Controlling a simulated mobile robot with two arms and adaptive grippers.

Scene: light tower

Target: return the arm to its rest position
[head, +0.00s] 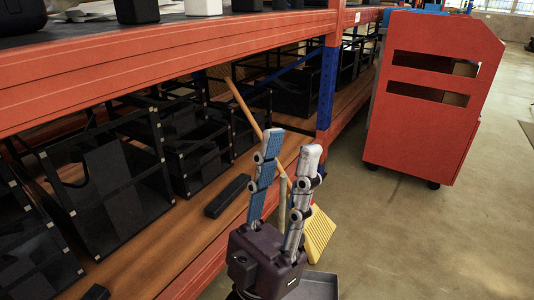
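My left gripper (287,162) points upward in the lower middle of the head view, in front of the orange shelf's edge. Its two fingers are spread apart, with nothing seen held between them. A wooden broom handle (247,112) slants down behind the fingers, and a yellow broom head (319,236) shows to the right of the gripper. A pale upright stick (282,205) shows between the fingers; whether it touches them I cannot tell. My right gripper is not in view.
An orange shelf rack (175,62) with a blue post (327,88) fills the left. Black bins (107,195) and a dark bar (228,196) are on its lower board. A red cart (432,95) stands at the upper right. A grey tray (318,287) is low beside my gripper.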

